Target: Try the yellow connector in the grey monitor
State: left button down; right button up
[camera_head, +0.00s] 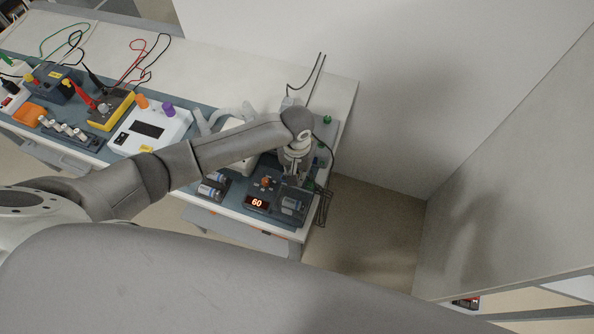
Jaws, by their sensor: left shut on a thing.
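My left arm reaches across the bench from the left, and its gripper (290,175) points down over a dark grey unit (258,203) with a red "60" display near the bench's right end. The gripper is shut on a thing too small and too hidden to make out. A small yellow piece (147,149) shows at the front edge of a white unit (160,143); I cannot tell if it is the yellow connector. I cannot tell for sure which unit is the grey monitor. My right gripper is not in view.
Left on the bench are a yellow meter (112,110) with leads, a dark blue-grey box (50,86) and an orange block (28,114). Light cylinders (211,186) lie beside the dark grey unit. A wire rack (323,207) hangs at the bench's right edge. A wall stands behind.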

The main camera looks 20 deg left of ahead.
pick_arm(q)
jog(key=shift+f, duration=0.1)
jog(key=shift+f+b, duration=0.35)
jog(key=shift+f, duration=0.5)
dwell(0.6)
jog(key=c, duration=1.3)
grip_release()
jog(key=shift+c, duration=0.2)
